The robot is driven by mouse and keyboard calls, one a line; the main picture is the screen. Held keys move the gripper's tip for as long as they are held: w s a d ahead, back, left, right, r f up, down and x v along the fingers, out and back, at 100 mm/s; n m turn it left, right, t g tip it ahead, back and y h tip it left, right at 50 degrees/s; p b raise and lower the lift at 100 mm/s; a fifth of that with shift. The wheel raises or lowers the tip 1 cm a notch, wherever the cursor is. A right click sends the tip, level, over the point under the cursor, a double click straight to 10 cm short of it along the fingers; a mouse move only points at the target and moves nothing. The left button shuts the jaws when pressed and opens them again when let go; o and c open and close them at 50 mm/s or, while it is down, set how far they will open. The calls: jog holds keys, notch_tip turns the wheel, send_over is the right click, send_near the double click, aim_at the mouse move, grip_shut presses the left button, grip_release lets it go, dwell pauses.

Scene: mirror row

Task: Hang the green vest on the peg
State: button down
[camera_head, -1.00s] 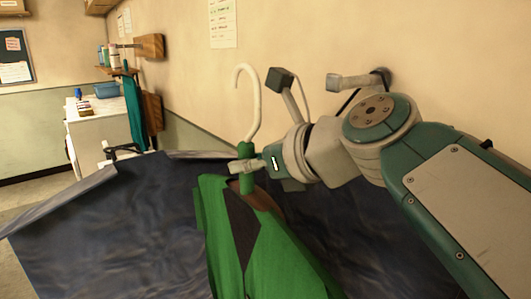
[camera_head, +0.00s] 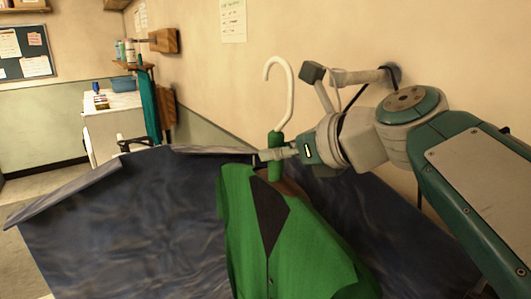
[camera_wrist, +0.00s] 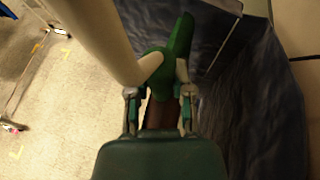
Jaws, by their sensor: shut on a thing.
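The green vest (camera_head: 300,240) hangs in front of me on a hanger with a white hook (camera_head: 291,95) pointing up. My gripper (camera_head: 269,154) is shut on the green neck of the hanger (camera_head: 275,143), just under the hook. In the wrist view my gripper (camera_wrist: 160,92) has the green neck (camera_wrist: 170,60) between its fingers; the pale hook crosses at upper left. A short peg (camera_head: 139,40) appears to stick out of a wooden block (camera_head: 164,40) on the wall, far beyond and left of the vest. Its tip is too small to judge.
A dark blue sheet-like surface (camera_head: 110,220) lies under and around the vest. Below the peg are a small shelf with bottles (camera_head: 130,52), a hanging teal cloth (camera_head: 150,105) and a white cabinet (camera_head: 115,125). The wall runs along the right. Floor shows at left.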

jog(key=shift+w, duration=0.6)
jog(key=w+d+f, duration=0.1)
jog(key=w+d, duration=0.7)
jog(key=d, duration=0.5)
jog(key=shift+w+d+f, duration=0.35)
jog(key=shift+d+f, duration=0.05)
dwell(1.0)
jog(key=shift+c, duration=2.2)
grip_release()
jog(key=o, duration=0.4)
jog(key=shift+o, duration=0.2)
